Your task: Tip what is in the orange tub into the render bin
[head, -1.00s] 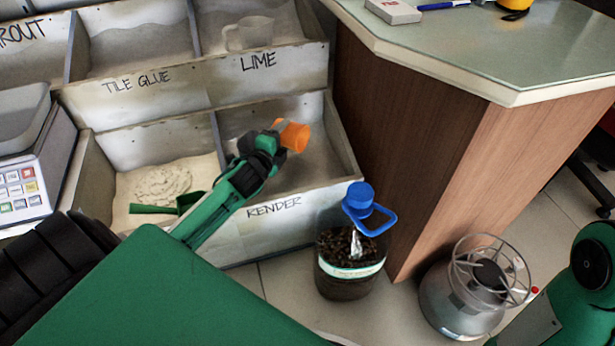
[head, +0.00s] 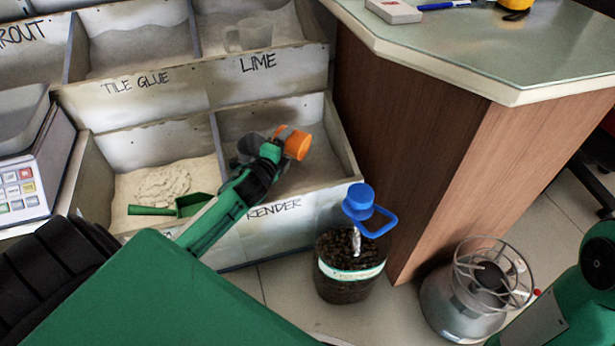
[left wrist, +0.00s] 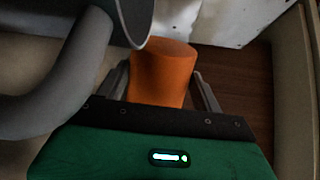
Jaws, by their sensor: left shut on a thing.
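The orange tub (head: 297,144) is held on its side over the render bin (head: 335,165), the lower right compartment labelled RENDER. My left gripper (head: 280,142) is shut on the tub, which also shows between its fingers in the left wrist view (left wrist: 162,78). I cannot see into the tub, so its contents are hidden. A grey handled jug (head: 250,148) shows just behind the gripper in the render bin; it is close at the left in the left wrist view (left wrist: 85,60). My right gripper is out of view.
A green scoop (head: 170,208) lies in pale powder in the compartment left of the render bin. A blue-capped bottle of dark pieces (head: 350,275) stands on the floor in front. A wooden counter (head: 430,150) rises close on the right, with a metal burner (head: 470,300) below.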

